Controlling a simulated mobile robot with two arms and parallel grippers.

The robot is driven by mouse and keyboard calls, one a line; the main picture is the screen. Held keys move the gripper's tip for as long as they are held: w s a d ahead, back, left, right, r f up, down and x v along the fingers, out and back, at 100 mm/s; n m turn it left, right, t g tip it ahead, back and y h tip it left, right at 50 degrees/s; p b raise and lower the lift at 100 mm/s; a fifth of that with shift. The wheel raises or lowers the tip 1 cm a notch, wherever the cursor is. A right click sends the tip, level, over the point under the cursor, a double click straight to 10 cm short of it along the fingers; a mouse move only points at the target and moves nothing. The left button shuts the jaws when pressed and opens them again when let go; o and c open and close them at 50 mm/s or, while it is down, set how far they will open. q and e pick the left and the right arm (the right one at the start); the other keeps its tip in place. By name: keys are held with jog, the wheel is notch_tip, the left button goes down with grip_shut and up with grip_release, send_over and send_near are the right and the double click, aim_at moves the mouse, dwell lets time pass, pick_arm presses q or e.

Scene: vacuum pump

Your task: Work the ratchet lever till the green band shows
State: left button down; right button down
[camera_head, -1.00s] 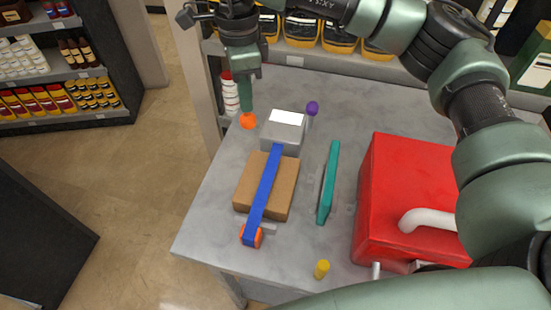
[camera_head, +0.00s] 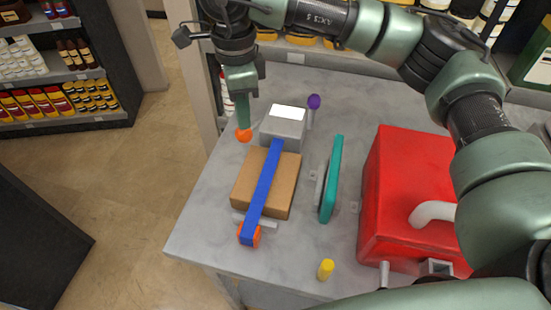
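A blue strap-like bar (camera_head: 262,190) lies lengthwise over a brown block (camera_head: 282,187). Its near end meets an orange part (camera_head: 256,236) beside a small grey bar; its far end meets a grey housing (camera_head: 283,128) with a white top. I cannot tell which part is the ratchet lever. No green band is visible on them. My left gripper is out of view.
A purple knob (camera_head: 314,101) stands right of the housing. An upright teal panel (camera_head: 331,180), a yellow cylinder (camera_head: 326,269) and a large red box (camera_head: 400,190) with a white pipe are further right on the grey table (camera_head: 205,215). The table's left strip is clear.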

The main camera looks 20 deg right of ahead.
jog(key=shift+f+b, duration=0.4)
jog(key=shift+f, duration=0.4)
jog(key=shift+s+a+f+b, duration=0.15)
jog(key=shift+s+f+b, duration=0.05)
jog(key=shift+f+b, duration=0.25)
jog(key=shift+s+a+f+b, duration=0.1)
jog(key=shift+s+f+b, duration=0.1)
jog(key=shift+f+b, duration=0.2)
notch_tip(320, 180, up, 11)
jog(key=w+d+p, duration=0.1)
jog(key=p, duration=0.6)
jog(key=shift+w+r, duration=0.2)
jog(key=shift+w, duration=0.1)
